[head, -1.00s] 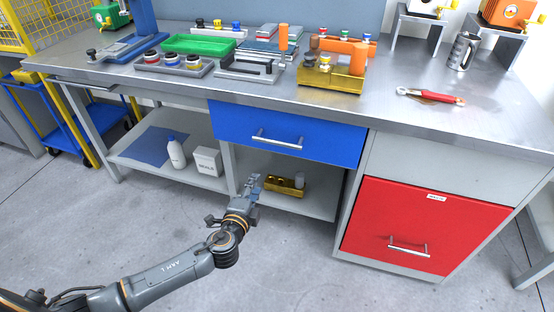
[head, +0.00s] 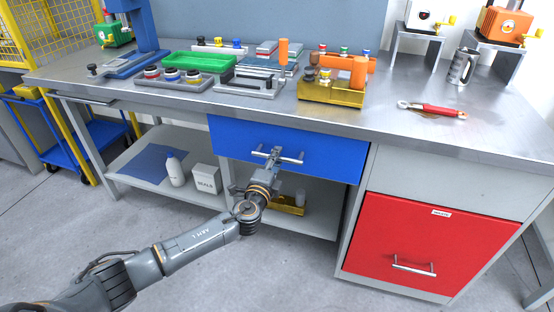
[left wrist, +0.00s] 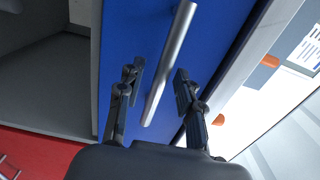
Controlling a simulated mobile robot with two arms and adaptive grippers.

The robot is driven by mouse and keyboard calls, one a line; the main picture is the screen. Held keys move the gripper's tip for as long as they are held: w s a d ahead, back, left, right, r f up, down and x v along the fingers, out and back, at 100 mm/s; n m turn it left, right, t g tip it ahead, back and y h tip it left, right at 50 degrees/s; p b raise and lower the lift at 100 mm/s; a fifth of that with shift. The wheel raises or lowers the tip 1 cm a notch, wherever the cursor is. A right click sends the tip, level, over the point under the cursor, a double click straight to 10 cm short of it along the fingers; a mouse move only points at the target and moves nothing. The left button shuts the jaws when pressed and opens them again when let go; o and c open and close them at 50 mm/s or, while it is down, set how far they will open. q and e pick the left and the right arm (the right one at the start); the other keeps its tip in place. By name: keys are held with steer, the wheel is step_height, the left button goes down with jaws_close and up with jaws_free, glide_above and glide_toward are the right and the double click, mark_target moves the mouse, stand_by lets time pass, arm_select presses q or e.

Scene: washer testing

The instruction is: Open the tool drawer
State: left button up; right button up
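The blue drawer (head: 230,140) hangs under the worktop, with its front looking flush with the bench. It has a horizontal silver bar handle (head: 291,160). My left gripper (head: 272,157) is at the left-middle part of this handle. In the left wrist view the blue front (left wrist: 125,35) and the silver handle (left wrist: 170,60) fill the middle. There, the two fingers of my left gripper (left wrist: 158,82) are spread, one on each side of the bar, with visible gaps to it. My right gripper is not in view.
A red drawer (head: 380,235) with its own handle (head: 413,266) is at the right, below a grey panel (head: 420,178). The worktop (head: 420,135) overhangs the blue drawer. A lower shelf (head: 145,175) holds a white bottle (head: 175,172) and a white box (head: 205,179).

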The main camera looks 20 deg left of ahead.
arm_select(q)
steer(key=shift+w, duration=0.55)
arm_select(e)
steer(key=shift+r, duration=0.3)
arm_select(q)
jaws_close()
